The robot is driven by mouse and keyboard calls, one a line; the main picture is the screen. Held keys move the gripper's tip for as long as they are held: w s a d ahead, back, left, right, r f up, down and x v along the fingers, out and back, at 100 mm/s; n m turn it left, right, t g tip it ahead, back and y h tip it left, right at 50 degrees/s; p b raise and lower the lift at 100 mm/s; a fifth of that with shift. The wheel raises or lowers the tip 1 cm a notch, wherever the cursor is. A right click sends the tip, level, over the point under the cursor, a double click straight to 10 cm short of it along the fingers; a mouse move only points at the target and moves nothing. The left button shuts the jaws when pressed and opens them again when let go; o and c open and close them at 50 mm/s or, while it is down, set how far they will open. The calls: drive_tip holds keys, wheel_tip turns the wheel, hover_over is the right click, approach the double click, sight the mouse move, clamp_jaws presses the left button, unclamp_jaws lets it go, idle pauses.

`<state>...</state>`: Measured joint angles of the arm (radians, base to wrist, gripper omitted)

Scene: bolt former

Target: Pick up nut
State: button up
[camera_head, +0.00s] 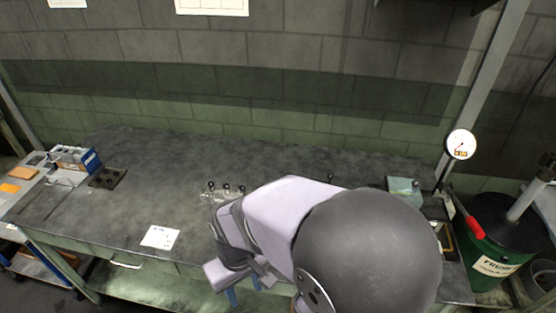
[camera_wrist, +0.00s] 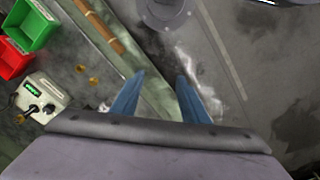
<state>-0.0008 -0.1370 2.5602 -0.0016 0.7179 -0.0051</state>
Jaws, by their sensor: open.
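My gripper (camera_wrist: 161,75) is open, with two blue fingers apart and nothing between them. In the head view my gripper (camera_head: 244,291) is low in the middle, at the front edge of the workbench, mostly hidden by my arm. I cannot clearly make out a nut. Two small brass-coloured pieces, a left one (camera_wrist: 80,68) and a right one (camera_wrist: 93,81), lie left of the fingers in the wrist view. They may be nuts but are too small to tell. They are apart from the fingers.
The grey workbench (camera_head: 130,210) is largely clear, with a white sheet (camera_head: 160,237) at its front. A blue-and-white box (camera_head: 76,158) stands at left. A green drum (camera_head: 495,250) stands at right. The wrist view shows a red bin (camera_wrist: 12,60), a green bin (camera_wrist: 30,24) and a device with a display (camera_wrist: 40,97).

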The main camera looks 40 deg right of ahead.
drive_tip(key=s+d+f+m+g+b, duration=0.2)
drive_tip(key=d+f+m+b, duration=0.15)
drive_tip(key=d+f, duration=0.25)
drive_tip(key=w+d+f+m+t+b, duration=0.1)
drive_tip(key=w+d+f+b, duration=0.1)
drive_tip(key=w+d, duration=0.35)
drive_tip(key=w+d+f+m+b, duration=0.1)
drive_tip(key=w+d+f+m, duration=0.1)
drive_tip(key=d, duration=0.6)
drive_tip(key=w+d+r+m+t+h, duration=0.3)
drive_tip(key=w+d+r+m, duration=0.2)
drive_tip(key=w+d+r, duration=0.5)
drive_tip(key=shift+w+d+r+h, duration=0.2)
drive_tip(key=shift+w+d+h, duration=0.2)
drive_tip(key=shift+w+d, duration=1.95)
